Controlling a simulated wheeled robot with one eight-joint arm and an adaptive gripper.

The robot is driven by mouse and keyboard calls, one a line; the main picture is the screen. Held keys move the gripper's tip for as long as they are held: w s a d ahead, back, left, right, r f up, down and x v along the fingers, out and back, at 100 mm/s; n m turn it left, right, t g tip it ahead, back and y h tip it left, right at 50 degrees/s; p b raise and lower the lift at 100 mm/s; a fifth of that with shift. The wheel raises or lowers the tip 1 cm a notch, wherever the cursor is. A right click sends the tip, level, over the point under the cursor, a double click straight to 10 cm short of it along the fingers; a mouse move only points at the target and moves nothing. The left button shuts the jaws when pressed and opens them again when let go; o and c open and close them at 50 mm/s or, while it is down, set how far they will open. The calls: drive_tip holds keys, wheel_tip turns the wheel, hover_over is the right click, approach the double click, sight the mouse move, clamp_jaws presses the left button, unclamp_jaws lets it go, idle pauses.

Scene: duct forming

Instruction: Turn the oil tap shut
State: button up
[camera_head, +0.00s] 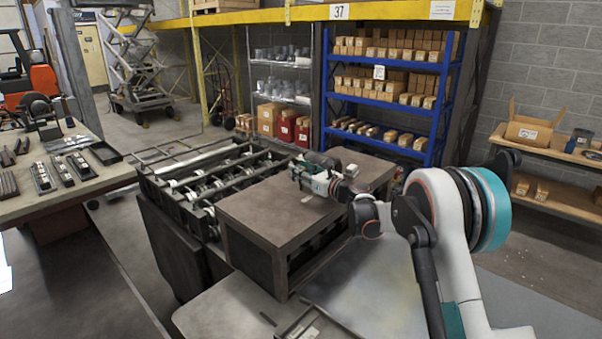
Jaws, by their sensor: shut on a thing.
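My gripper (299,175) is at the far left end of my arm, which reaches in from the right. It is low over the far part of the brown-topped cabinet (262,205). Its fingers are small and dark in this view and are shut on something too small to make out. I cannot pick out the oil tap; it may be hidden at the fingers. A small pale patch (307,199) shows on the cabinet top just below my gripper.
A dark roller machine (160,192) with an open frame of rollers adjoins the cabinet on the left. A workbench (95,178) with metal parts stands further left. A grey surface (225,308) is in front. Blue shelving (325,95) with boxes stands behind.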

drive_tip(key=m+t+h+b, duration=0.1)
drive_tip(key=m+t+h, duration=0.3)
drive_tip(key=h, duration=0.1)
drive_tip(key=shift+s+a+f+b, duration=0.1)
drive_tip(key=shift+a+b, duration=0.05)
drive_tip(key=shift+b, duration=0.2)
drive_tip(key=m+t+h, duration=0.1)
drive_tip(key=m+h, duration=0.1)
drive_tip(key=h, duration=0.1)
drive_tip(key=m+t+h+b, duration=0.1)
drive_tip(key=m+h, duration=0.1)
drive_tip(key=h, duration=0.1)
drive_tip(key=shift+m+h, duration=0.3)
drive_tip(key=shift+h, duration=0.1)
drive_tip(key=m+h, duration=0.1)
drive_tip(key=h, duration=0.1)
drive_tip(key=m+h, duration=0.2)
drive_tip(key=h, duration=0.1)
drive_tip(key=shift+m+h+b, duration=0.3)
drive_tip(key=shift+b, duration=0.1)
drive_tip(key=shift+m+g+h, duration=0.95)
drive_tip(key=shift+m+h, duration=0.3)
drive_tip(key=shift+h, duration=0.5)
drive_tip(key=shift+m+g+h, duration=0.95)
drive_tip(key=shift+m+h, duration=0.3)
drive_tip(key=shift+h, duration=0.5)
drive_tip(key=o, duration=1.1)
